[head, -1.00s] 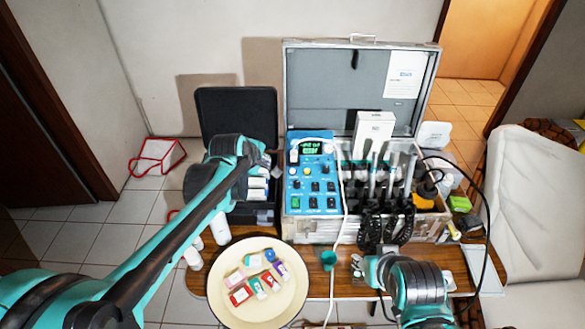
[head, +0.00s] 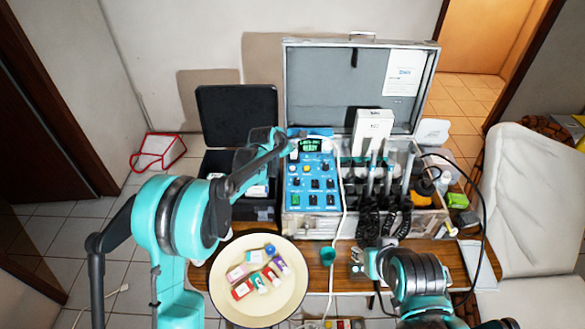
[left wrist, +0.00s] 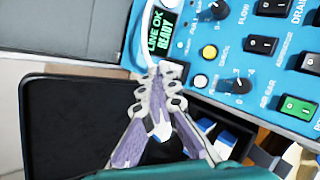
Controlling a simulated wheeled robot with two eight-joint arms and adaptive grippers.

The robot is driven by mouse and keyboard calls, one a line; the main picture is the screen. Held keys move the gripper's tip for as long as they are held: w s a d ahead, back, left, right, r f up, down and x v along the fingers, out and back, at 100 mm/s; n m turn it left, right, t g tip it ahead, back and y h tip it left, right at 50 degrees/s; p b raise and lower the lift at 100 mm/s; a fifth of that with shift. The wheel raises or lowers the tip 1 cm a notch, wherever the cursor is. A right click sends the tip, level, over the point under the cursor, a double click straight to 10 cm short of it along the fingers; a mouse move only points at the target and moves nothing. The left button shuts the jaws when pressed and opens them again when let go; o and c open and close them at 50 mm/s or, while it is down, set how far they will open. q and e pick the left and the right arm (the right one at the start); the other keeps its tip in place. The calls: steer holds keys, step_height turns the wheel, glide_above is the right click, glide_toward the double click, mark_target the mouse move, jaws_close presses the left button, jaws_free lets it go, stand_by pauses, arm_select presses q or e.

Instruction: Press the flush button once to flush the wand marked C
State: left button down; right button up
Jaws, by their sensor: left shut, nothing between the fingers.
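The blue control panel (head: 322,190) sits in the open metal case, with black switches, knobs and a lit screen (head: 312,145). My left gripper (left wrist: 160,72) is shut and empty at the panel's edge, just below the screen; contact cannot be told. Several wands (head: 389,180) stand in the case; their letters cannot be read. My right gripper (head: 362,262) is low, in front of the case.
A cream plate (head: 225,288) with small coloured packs lies on the wooden table. An open black box (head: 238,112) stands left of the case. A white cable (head: 341,215) hangs down the panel's right side. A green cup (head: 327,255) sits in front.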

mark_target(292, 168)
arm_select(q)
steer(key=shift+f, duration=0.1)
steer(key=shift+w+f+b, duration=0.15)
steer(key=shift+f+b, duration=1.25)
steer(key=shift+f, duration=0.75)
steer(key=shift+w+f+b, duration=0.1)
steer(key=shift+f+b, duration=1.3)
steer(key=shift+f, duration=0.75)
steer(key=shift+f+b, duration=0.35)
steer(key=shift+f, duration=0.1)
steer(key=shift+f+b, duration=0.35)
steer(key=shift+f, duration=0.05)
steer(key=shift+r, duration=0.1)
steer(key=shift+r+p, duration=0.5)
steer(key=shift+r, duration=0.25)
